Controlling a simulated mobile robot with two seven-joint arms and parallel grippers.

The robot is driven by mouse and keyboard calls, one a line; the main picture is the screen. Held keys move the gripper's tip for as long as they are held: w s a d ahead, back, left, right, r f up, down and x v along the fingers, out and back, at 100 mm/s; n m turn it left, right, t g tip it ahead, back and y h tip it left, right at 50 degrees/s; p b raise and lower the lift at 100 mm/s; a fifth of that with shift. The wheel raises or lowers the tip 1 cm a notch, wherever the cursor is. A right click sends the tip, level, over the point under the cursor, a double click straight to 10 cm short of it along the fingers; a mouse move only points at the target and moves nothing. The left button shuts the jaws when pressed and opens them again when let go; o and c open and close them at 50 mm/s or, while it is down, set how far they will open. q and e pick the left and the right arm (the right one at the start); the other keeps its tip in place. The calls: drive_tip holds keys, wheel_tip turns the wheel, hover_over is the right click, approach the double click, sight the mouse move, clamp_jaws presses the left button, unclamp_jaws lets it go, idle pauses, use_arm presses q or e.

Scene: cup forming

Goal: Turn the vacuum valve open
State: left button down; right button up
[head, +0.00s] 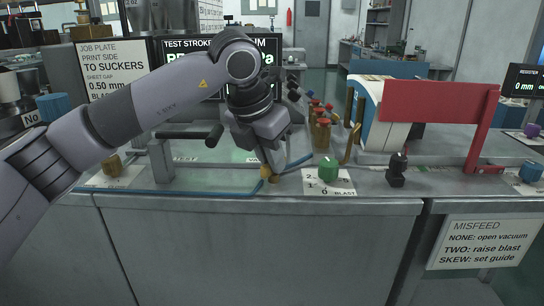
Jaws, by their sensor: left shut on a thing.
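My left arm comes in from the left and reaches down to the front edge of the machine's bench. My left gripper (268,164) points down and is shut on the small brass vacuum valve (268,177) there. The fingers hide most of the valve's top, so I cannot tell how far its handle is turned. Blue hose (180,193) runs from the valve leftward along the bench edge. My right gripper is not in view.
Just right of the valve is a green knob (328,170) on a white dial plate marked BLAST. A black knob (397,168) stands farther right, near a red guard frame (440,98). Brass posts with red caps (321,130) stand behind. A MISFEED sign (487,243) hangs on the front.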

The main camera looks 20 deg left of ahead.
use_arm(q)
drive_tip(key=m+p, duration=0.1)
drive_tip(key=m, duration=0.1)
drive_tip(key=m+g+h+p, duration=0.1)
drive_tip(key=m, duration=0.2)
drive_tip(key=shift+w+a+r+m+h+p, duration=0.1)
drive_tip(key=shift+a+r+m+h+p, duration=0.05)
drive_tip(key=shift+m+h+p, duration=0.2)
drive_tip(key=m+g+p, duration=0.1)
drive_tip(key=m+p, duration=0.1)
drive_tip(key=m, duration=0.1)
drive_tip(key=shift+w+h, duration=0.1)
drive_tip(key=shift+h, duration=0.25)
drive_tip(key=shift+m+g+p, duration=0.4)
drive_tip(key=shift+m, duration=0.35)
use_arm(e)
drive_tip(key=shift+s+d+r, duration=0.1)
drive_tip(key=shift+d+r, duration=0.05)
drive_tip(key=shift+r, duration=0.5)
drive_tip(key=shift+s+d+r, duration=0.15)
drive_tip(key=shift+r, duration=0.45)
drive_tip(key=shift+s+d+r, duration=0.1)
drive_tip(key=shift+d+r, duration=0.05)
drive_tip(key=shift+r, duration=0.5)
use_arm(q)
drive_tip(key=c, duration=1.1)
unclamp_jaws()
drive_tip(key=shift+c, duration=0.2)
drive_tip(key=shift+a, duration=0.1)
